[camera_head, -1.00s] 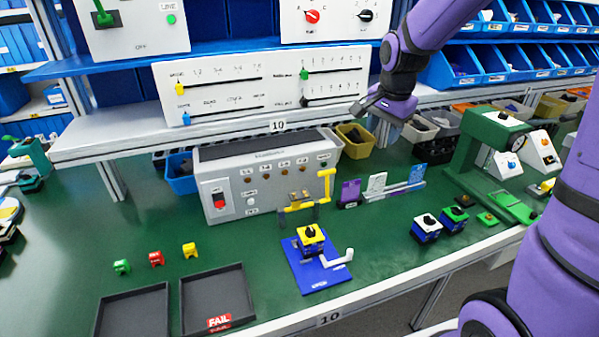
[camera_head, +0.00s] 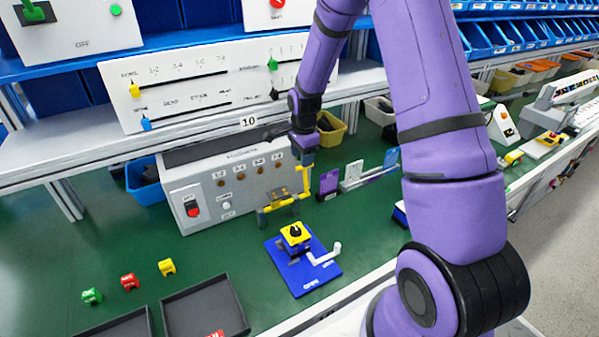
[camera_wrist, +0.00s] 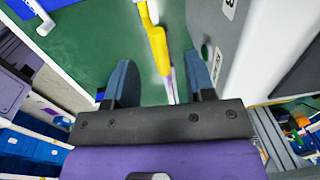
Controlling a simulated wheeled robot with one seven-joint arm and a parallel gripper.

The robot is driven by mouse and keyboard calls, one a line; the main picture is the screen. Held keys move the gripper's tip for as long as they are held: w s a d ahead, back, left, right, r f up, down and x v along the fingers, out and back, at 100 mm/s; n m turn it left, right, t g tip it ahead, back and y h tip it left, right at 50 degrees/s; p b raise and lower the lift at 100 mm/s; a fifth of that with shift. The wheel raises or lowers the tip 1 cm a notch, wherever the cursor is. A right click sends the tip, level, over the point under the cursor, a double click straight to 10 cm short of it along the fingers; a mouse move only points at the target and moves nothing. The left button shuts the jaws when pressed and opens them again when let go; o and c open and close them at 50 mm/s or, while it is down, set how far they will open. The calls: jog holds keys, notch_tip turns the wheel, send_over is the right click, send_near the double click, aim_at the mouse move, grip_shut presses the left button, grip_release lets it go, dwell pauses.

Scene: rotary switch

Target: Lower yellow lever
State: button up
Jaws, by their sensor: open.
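The yellow lever (camera_head: 304,182) is at the front right of the grey control box (camera_head: 228,190), with an upright arm and a lower horizontal bar. My gripper (camera_head: 305,158) is at the top of the lever's upright part and hides its upper end in the head view. In the wrist view the yellow lever (camera_wrist: 158,45) runs between the two open fingers (camera_wrist: 161,85), with a gap visible on both sides. The gripper is open and not closed on the lever.
A blue base with a yellow-topped rotary switch (camera_head: 295,236) and white handle stands in front of the box. A purple card (camera_head: 329,183) stands right of the lever. The shelf with a slider panel (camera_head: 200,85) is above. Black trays (camera_head: 205,305) lie at the front left.

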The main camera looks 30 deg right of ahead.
jog(key=f, duration=0.7)
jog(key=shift+w, duration=0.2)
jog(key=shift+r, duration=0.1)
jog(key=shift+c, duration=0.2)
grip_shut()
